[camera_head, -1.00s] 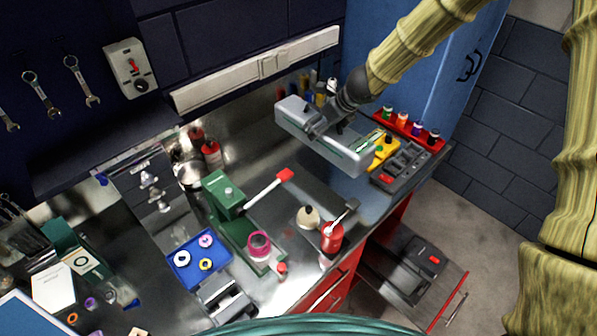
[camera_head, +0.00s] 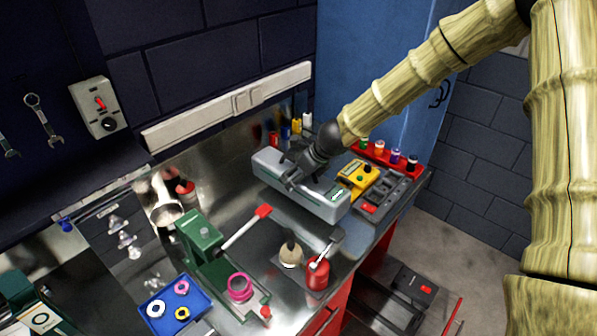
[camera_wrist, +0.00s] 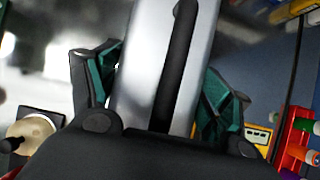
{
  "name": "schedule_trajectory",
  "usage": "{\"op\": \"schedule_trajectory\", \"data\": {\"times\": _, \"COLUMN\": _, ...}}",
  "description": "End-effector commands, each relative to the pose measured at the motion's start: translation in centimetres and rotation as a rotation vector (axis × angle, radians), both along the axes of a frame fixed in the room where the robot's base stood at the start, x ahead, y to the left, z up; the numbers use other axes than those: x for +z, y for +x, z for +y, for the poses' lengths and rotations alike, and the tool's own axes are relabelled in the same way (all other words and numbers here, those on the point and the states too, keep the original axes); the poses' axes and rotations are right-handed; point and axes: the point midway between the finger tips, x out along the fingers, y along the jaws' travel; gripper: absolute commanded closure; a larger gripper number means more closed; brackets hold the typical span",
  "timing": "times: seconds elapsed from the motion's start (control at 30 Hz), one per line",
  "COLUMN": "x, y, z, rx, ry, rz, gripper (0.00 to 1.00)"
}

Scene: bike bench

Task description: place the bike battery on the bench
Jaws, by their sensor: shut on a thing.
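The bike battery (camera_head: 322,201) is a long silver-grey block with rounded ends. In the head view it is at the back right part of the metal bench (camera_head: 232,163), low over or on its surface; I cannot tell whether it touches. My gripper (camera_head: 291,177) is shut on the battery near its middle, from above. In the wrist view the battery (camera_wrist: 148,60) runs up between the two teal-padded fingers (camera_wrist: 160,85), with a dark slot along it. The battery's underside is hidden.
A yellow device (camera_head: 357,178) and a grey charger-like unit (camera_head: 382,196) stand close right of the battery. A red rack of bottles (camera_head: 398,158) is behind them. A green vise with red-tipped lever (camera_head: 205,245), a blue tray (camera_head: 160,318) and a red can (camera_head: 317,275) stand nearer.

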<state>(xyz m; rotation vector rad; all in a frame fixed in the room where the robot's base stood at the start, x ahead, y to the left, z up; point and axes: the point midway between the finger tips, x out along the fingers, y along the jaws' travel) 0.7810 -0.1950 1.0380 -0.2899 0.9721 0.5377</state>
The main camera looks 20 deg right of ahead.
Motion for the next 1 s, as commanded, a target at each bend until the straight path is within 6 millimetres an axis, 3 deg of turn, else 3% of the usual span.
{"op": "schedule_trajectory", "data": {"times": 0.23, "x": -0.2, "y": 0.2, "z": 0.1, "rx": 0.002, "ry": 0.002, "rz": -0.006, "gripper": 0.93}}
{"op": "schedule_trajectory", "data": {"times": 0.7, "x": -3.5, "y": 0.2, "z": 0.1, "rx": -0.001, "ry": 0.003, "rz": -0.005, "gripper": 0.93}}
{"op": "schedule_trajectory", "data": {"times": 1.0, "x": -3.9, "y": 0.2, "z": 0.1, "rx": 0.0, "ry": 0.003, "rz": -0.007, "gripper": 0.93}}
